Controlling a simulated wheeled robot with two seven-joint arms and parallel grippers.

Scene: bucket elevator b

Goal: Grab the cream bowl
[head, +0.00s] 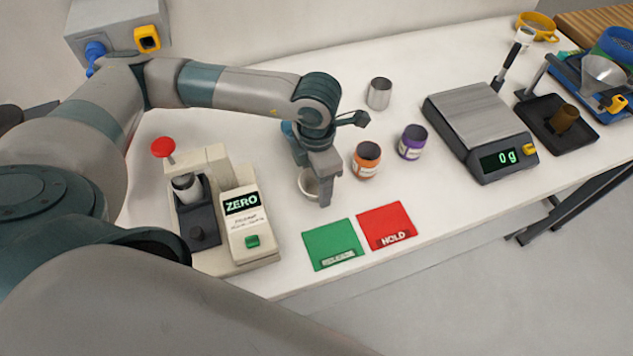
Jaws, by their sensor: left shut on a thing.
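The cream bowl (308,184) is on or just above the white table, left of the orange jar, partly hidden behind my left gripper. My left gripper (325,192) points down at the bowl's right side and is shut on it. I cannot tell whether the bowl touches the table. My right gripper is not in view.
An orange jar (366,160), a purple jar (412,142) and a metal cup (379,94) stand to the right. A scale (480,130) stands further right. A green card (333,243) and a red card (386,226) lie in front. A ZERO device (248,225) stands left.

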